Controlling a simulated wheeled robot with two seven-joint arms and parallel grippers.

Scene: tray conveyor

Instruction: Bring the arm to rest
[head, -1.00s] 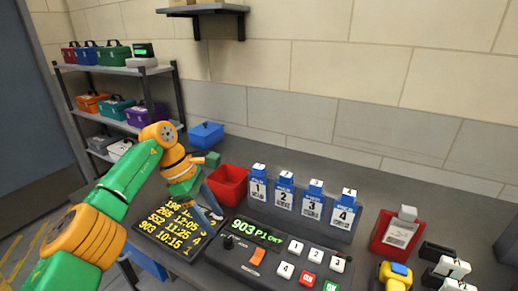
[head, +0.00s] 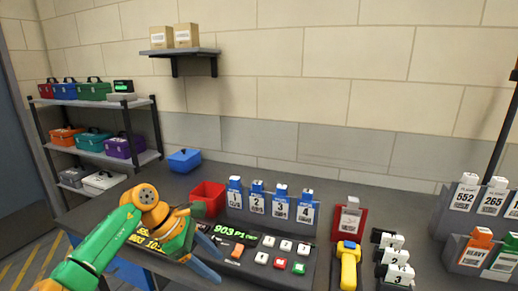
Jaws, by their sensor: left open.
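My left arm, green and orange, comes in from the lower left in the head view. Its left gripper (head: 206,262) is open, with grey-blue fingers and nothing visible between them. It hangs over the gap between the dark schedule board (head: 150,243) and the control panel (head: 225,253), partly covering both. I cannot tell whether the fingers touch the panel. My right gripper is out of view.
A red bin (head: 208,198) stands behind the panel, left of a rack of numbered tags (head: 270,216). A yellow scanner (head: 348,265), black stamps (head: 392,262) and tag holders (head: 465,215) stand to the right. A blue box (head: 184,160) sits at the back.

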